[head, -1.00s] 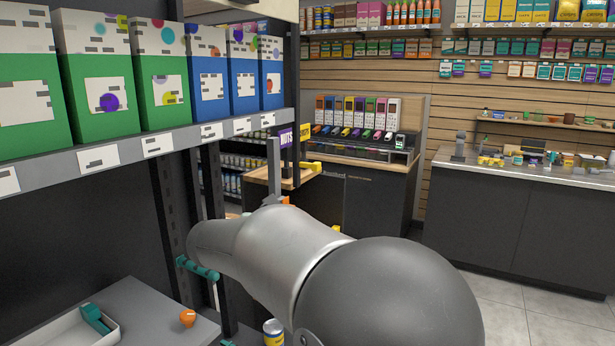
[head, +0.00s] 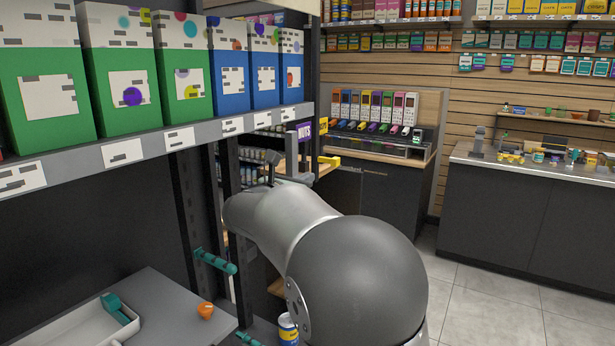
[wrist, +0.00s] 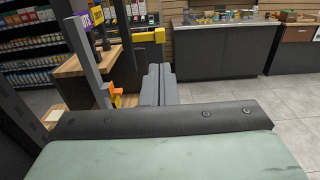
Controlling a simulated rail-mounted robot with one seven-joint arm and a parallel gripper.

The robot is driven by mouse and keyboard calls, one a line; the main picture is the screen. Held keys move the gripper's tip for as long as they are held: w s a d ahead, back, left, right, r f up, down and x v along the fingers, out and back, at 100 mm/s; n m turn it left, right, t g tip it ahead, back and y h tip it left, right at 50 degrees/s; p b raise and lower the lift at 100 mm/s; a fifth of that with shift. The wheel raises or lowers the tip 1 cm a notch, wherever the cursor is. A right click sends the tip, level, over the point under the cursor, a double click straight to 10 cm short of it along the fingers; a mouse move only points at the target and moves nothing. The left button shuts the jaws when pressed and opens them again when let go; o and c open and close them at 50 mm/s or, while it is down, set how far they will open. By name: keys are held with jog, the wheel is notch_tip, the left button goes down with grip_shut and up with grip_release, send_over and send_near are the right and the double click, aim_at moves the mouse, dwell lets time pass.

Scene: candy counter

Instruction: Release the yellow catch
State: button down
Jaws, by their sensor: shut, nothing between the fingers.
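A yellow bar (head: 329,161), which looks like the catch, sticks out sideways by a grey upright post (head: 292,160) beyond the shelf end. In the wrist view the yellow bar (wrist: 146,36) runs level to the right from a dark part, ending in a thicker block. A small orange and yellow piece (wrist: 116,95) sits lower on the same fixture. My gripper (wrist: 160,70) shows two grey fingers side by side, shut and empty. In the picture its tips lie just below the yellow bar; I cannot tell whether they touch. In the head view my arm mostly hides the gripper.
A shelf with green and blue boxes (head: 249,75) runs along the left. Below it are a teal handle (head: 215,261), a white tray (head: 75,330), an orange knob (head: 205,310) and a can (head: 288,328). Counters stand behind; the floor at right is clear.

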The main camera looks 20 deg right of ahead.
aim_at(333, 165)
jog(key=p+x, duration=0.3)
jog(key=x, duration=0.8)
jog(key=shift+w+d, duration=0.1)
jog(key=shift+d, duration=0.05)
jog(key=shift+f+b, duration=0.15)
jog(key=shift+b, duration=0.4)
